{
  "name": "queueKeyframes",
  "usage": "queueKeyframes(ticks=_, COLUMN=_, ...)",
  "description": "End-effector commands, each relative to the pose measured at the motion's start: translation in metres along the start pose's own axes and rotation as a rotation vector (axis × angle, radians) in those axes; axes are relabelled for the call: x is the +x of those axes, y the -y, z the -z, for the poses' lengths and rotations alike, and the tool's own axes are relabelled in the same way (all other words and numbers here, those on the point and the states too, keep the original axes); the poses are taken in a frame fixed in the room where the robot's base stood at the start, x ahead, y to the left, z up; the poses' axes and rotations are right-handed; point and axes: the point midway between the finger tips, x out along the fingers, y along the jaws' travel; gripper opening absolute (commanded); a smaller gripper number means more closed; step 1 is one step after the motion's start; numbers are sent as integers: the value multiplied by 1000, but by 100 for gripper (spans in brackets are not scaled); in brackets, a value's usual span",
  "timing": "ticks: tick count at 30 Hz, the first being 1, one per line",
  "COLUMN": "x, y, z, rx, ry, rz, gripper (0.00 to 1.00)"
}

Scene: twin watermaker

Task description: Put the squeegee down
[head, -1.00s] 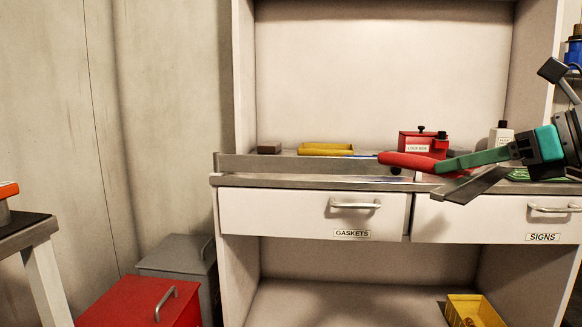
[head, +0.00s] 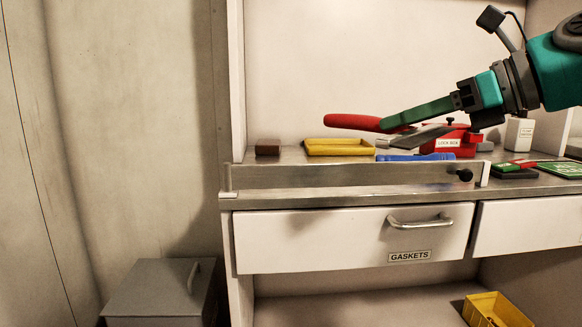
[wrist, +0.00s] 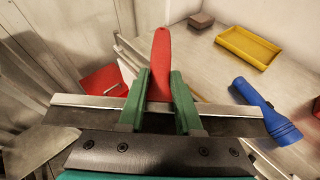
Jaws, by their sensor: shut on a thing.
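The squeegee has a red handle (head: 350,121) and a wide grey head (head: 415,139). My gripper (head: 388,124), with green fingers, is shut on the squeegee and holds it raised above the worktop (head: 292,155). In the wrist view the red handle (wrist: 161,60) stands between the two fingers, and the head (wrist: 80,101) runs crosswise beneath them. The head view shows the handle pointing left, over the area near the yellow tray. The part gripped is partly hidden by the fingers.
A metal rail (head: 340,176) edges the worktop front. Behind it are a brown block (head: 268,147), a yellow tray (head: 340,147), a blue flashlight (head: 408,157) and a red lock box (head: 449,140). Bare worktop shows around the block and tray. The GASKETS drawer (head: 350,238) is closed.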

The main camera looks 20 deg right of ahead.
Motion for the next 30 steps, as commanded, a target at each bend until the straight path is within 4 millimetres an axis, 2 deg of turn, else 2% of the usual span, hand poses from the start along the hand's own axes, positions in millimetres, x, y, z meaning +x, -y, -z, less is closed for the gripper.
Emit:
queueKeyframes(ticks=5, x=14, y=8, z=-4, rx=1, ry=-1, rz=-2, gripper=0)
queueKeyframes(ticks=15, x=84, y=46, z=-25, rx=2, ry=-4, rz=-3, gripper=0)
queueKeyframes(ticks=21, x=119, y=66, z=-37, rx=1, ry=-3, rz=-2, gripper=0)
queueKeyframes(ticks=30, x=136, y=75, z=-43, rx=0, ry=0, rz=-1, gripper=0)
